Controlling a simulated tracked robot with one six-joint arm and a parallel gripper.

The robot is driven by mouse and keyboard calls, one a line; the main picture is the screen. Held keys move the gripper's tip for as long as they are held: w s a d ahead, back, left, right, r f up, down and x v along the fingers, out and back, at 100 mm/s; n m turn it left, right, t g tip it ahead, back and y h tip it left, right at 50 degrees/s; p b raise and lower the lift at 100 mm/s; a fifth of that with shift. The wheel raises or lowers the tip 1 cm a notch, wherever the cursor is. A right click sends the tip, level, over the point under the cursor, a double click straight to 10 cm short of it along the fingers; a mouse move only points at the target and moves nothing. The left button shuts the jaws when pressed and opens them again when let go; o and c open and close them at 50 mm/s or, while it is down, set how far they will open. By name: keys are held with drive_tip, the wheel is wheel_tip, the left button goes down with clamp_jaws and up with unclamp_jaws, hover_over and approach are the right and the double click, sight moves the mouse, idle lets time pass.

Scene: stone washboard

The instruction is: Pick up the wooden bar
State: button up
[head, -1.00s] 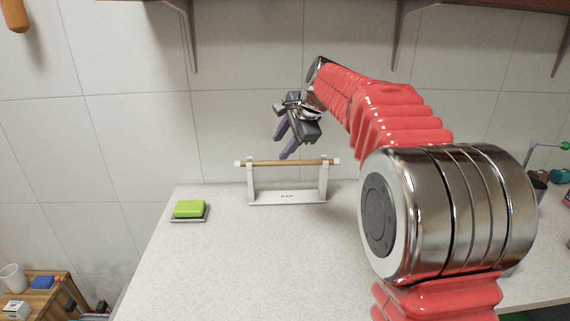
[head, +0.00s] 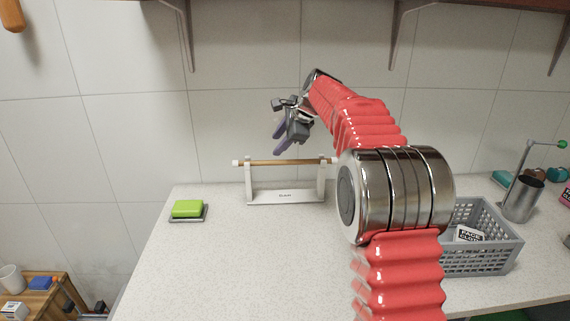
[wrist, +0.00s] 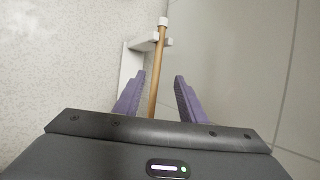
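The wooden bar (head: 270,162) lies level across the two uprights of a white stand (head: 285,197), with pale caps at its ends. My gripper (head: 279,144) is above the bar, near the wall, fingers pointing down. It is open and empty. In the wrist view the bar (wrist: 155,85) runs lengthwise between the two purple fingers of my gripper (wrist: 160,98). The fingers look apart from it on both sides. The near part of the bar is hidden behind the gripper body in that view.
A green soap block (head: 187,208) sits on a grey dish at the left of the counter. A grey basket (head: 482,250) and a metal cup (head: 523,198) stand at the right. A tiled wall (head: 250,120) is behind the stand. The counter's middle front is clear.

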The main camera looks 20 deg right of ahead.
approach(265, 161)
drive_tip(key=x, duration=0.3)
drive_tip(key=shift+w+a+r, duration=0.1)
drive_tip(key=shift+w+a, duration=0.1)
drive_tip(key=shift+s+f+x, duration=0.1)
drive_tip(key=shift+x, duration=1.2)
drive_tip(key=shift+s+f+x, duration=0.1)
drive_tip(key=shift+s+x, duration=0.05)
drive_tip(key=shift+x, duration=1.15)
drive_tip(key=shift+d, duration=0.1)
clamp_jaws()
